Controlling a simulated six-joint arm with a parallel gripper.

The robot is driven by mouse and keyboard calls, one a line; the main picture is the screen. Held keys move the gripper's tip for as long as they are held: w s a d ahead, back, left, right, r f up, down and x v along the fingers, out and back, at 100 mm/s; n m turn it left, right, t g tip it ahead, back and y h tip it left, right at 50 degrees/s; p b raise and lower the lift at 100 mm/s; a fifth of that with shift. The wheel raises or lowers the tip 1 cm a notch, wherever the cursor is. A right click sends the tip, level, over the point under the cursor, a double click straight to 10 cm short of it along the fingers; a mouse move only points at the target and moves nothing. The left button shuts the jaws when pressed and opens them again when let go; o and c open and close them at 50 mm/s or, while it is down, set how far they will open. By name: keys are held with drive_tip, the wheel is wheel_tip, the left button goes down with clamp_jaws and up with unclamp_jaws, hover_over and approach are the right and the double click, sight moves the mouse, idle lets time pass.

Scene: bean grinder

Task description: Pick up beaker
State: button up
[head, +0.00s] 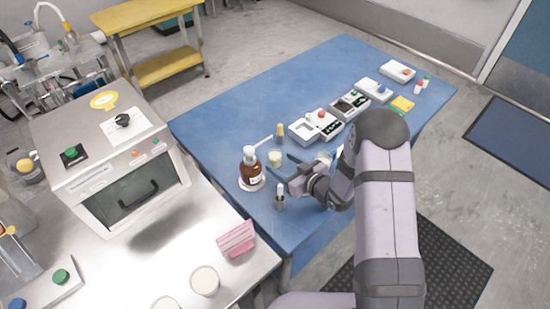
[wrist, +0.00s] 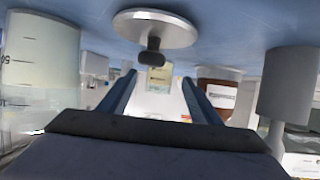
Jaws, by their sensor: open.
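A small beaker (head: 275,159) with pale contents stands on the blue table, just beyond my gripper's far finger. In the wrist view, a graduated beaker (wrist: 38,70) appears large and upside down at the left edge, outside the fingers. My gripper (head: 285,168) points left, low over the table. Its two fingers (wrist: 156,80) are apart with nothing visibly held between them. Another pale vessel (head: 323,158) stands behind my wrist, partly hidden. Two pale beakers, one (head: 205,281) whole and one (head: 166,303) cut off, stand on the near bench.
A brown bottle (head: 251,172) on a white dish stands left of my gripper. A small grey-based item (head: 279,203) stands nearer. A grey disc (wrist: 155,29) shows ahead. The table's far left is clear.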

sight(272, 150)
drive_tip(key=shift+p+x, duration=0.3)
drive_tip(key=shift+x, duration=1.15)
drive_tip(key=shift+c, duration=0.4)
drive_tip(key=c, duration=1.1)
drive_tip(key=shift+r, duration=0.3)
drive_tip(key=shift+r+p, duration=1.25)
drive_tip(key=shift+r, duration=0.25)
drive_tip(key=shift+s+d+p, duration=0.4)
drive_tip(key=shift+s+d, duration=2.95)
drive_tip(key=shift+s, duration=0.75)
drive_tip(key=shift+s+d+p, duration=0.35)
drive_tip(key=shift+s+d, duration=2.95)
drive_tip(key=shift+s, duration=0.8)
drive_tip(key=shift+s+d+p, duration=0.4)
drive_tip(key=shift+s+d, duration=2.95)
drive_tip(key=shift+s, duration=0.8)
drive_tip(key=shift+s, duration=0.1)
